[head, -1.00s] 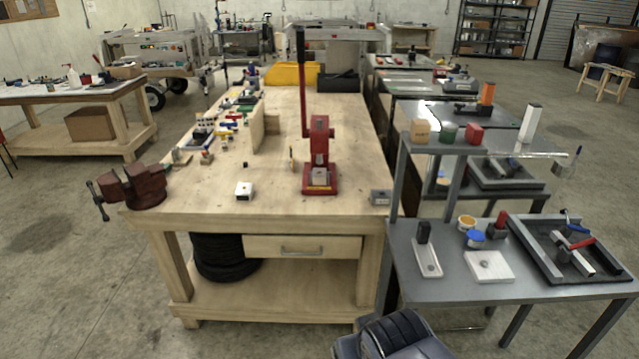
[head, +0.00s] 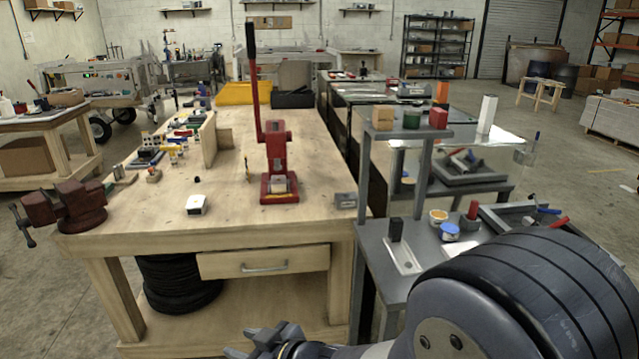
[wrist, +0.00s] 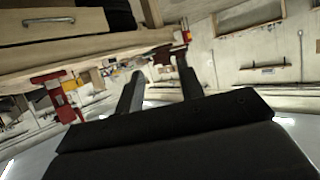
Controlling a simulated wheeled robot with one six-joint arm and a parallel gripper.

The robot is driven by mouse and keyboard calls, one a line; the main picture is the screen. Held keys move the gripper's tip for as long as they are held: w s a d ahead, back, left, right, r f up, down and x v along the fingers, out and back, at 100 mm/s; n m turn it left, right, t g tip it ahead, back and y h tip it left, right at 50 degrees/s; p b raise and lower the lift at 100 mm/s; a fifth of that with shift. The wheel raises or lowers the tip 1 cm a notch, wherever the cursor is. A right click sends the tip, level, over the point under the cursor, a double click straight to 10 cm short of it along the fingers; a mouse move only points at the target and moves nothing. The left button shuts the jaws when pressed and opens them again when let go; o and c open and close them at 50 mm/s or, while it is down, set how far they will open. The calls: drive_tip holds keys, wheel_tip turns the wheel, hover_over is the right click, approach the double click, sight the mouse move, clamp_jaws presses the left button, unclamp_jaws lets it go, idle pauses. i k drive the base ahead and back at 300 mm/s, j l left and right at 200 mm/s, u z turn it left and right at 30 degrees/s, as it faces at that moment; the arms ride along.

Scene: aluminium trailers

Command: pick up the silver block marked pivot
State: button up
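A small white-silver block (head: 197,204) with a dark spot on its side sits on the wooden workbench (head: 130,215) near the front. A grey metal block (head: 345,200) sits at the bench's front right edge. Another pale block (head: 279,186) sits in the base of the red lever press (head: 277,160). I cannot read a pivot marking on any of them. My gripper (head: 258,342) is low in front of the bench, below the drawer and apart from the blocks. In the wrist view its two fingers (wrist: 160,75) are spread with nothing between them.
A dark red vise (head: 65,208) is at the bench's left corner. The drawer (head: 265,262) and bench front edge are above my gripper. A grey stepped stand (head: 375,235) with cups and blocks is on the right, partly hidden by my arm.

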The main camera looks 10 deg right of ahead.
sight(277, 186)
drive_tip(key=i+j+z, duration=0.25)
drive_tip(key=z, duration=0.15)
drive_tip(key=i+j+z, duration=0.25)
drive_tip(key=z, duration=0.15)
drive_tip(key=i+j+z, duration=0.15)
drive_tip(key=j+z, duration=0.25)
drive_tip(key=i+j+z, duration=0.1)
drive_tip(key=j+z, duration=0.3)
drive_tip(key=i+j, duration=0.1)
drive_tip(key=j, duration=0.45)
drive_tip(key=i+j, duration=0.1)
drive_tip(key=j, duration=0.4)
drive_tip(key=i+j, duration=0.1)
drive_tip(key=j, duration=0.45)
drive_tip(key=z, duration=0.05)
